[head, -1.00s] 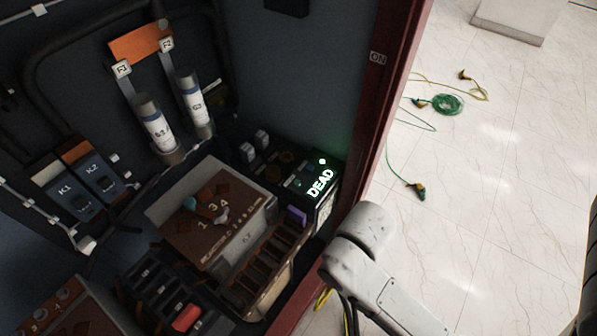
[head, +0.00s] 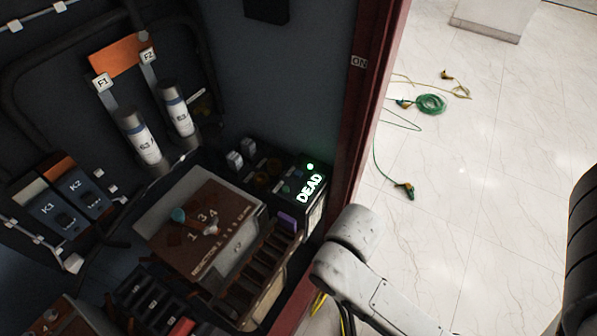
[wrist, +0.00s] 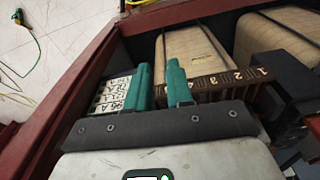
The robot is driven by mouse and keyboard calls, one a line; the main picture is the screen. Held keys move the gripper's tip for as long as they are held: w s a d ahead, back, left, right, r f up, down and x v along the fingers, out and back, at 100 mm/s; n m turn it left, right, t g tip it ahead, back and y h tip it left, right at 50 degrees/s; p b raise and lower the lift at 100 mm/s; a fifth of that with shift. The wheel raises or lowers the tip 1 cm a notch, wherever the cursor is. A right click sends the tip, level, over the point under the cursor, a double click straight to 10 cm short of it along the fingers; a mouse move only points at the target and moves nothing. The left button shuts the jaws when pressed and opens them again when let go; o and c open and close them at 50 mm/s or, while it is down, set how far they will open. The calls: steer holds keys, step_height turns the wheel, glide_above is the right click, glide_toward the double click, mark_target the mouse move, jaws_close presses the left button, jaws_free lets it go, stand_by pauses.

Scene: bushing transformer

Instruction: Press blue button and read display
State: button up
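The display (head: 309,187) on a black box at the cabinet's right side reads "DEAD" in lit white-green letters. A green light (head: 310,167) glows just above it. I cannot make out a blue button in either view. A purple block (head: 287,221) sits just below and left of the display. My gripper (wrist: 165,75) shows in the wrist view with two teal fingers a small gap apart and nothing visible between them. It is over the cabinet's inside, beside a white lettered label block (wrist: 112,95). In the head view my gripper is hidden; only my arm shows.
A brown-topped unit (head: 195,222) stands left of the display, with a stepped terminal row (head: 258,262) beside it. The red cabinet frame (head: 350,150) borders the right. Green and yellow cables (head: 430,104) lie on the pale floor outside.

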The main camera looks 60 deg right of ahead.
jaws_close()
stand_by(1.3)
